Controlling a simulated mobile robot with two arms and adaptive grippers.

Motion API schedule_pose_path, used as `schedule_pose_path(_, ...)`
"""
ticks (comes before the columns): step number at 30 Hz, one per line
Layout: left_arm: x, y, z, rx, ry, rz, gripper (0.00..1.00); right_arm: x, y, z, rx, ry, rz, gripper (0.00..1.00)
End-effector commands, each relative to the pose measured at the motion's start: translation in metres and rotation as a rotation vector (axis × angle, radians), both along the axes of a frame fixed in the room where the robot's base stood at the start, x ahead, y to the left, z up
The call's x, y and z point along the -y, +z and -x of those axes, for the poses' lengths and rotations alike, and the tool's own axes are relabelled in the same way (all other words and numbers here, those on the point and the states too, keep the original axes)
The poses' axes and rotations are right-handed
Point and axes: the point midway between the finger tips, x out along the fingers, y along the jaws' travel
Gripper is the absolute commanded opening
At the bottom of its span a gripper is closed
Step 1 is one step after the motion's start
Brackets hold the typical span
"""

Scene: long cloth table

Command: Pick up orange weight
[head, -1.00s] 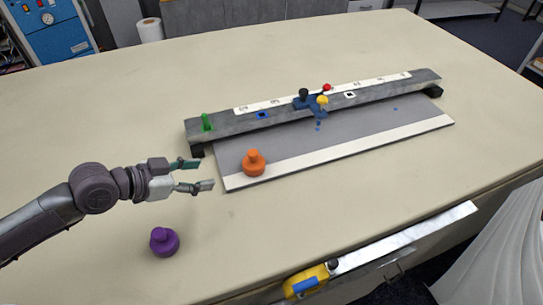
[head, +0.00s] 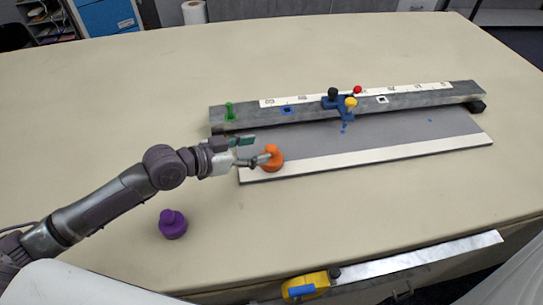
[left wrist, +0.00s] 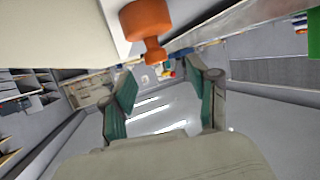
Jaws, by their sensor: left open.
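The orange weight (head: 271,158), with a round base and a knob on top, stands upright on the left end of the grey and white board (head: 340,160). My left gripper (head: 261,150) is open, with its fingertips close to the left side of the weight; one finger overlaps its edge in the head view. In the left wrist view the orange weight (left wrist: 147,27) shows at the top, beyond the open fingers (left wrist: 165,85) and not between them. I cannot tell whether a finger touches it. My right gripper is not in view.
A purple weight (head: 172,224) stands on the cloth table (head: 130,100) below my left arm. A yellow tool (head: 306,287) lies at the front edge. The table's left side is clear.

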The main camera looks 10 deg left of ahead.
Motion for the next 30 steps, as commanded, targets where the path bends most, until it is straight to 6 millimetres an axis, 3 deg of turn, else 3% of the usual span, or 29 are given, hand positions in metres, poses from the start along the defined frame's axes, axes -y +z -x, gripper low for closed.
schedule_pose_path(12, 0.035, -0.018, -0.030, -0.001, 0.001, 0.003, 0.60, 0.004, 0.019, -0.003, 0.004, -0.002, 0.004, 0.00)
schedule_pose_path(20, 0.037, -0.021, -0.032, 0.000, 0.001, -0.002, 0.60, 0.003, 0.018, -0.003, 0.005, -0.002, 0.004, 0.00)
schedule_pose_path(30, 0.037, -0.021, -0.032, 0.000, 0.001, -0.001, 0.07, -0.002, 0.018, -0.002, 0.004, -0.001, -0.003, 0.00)
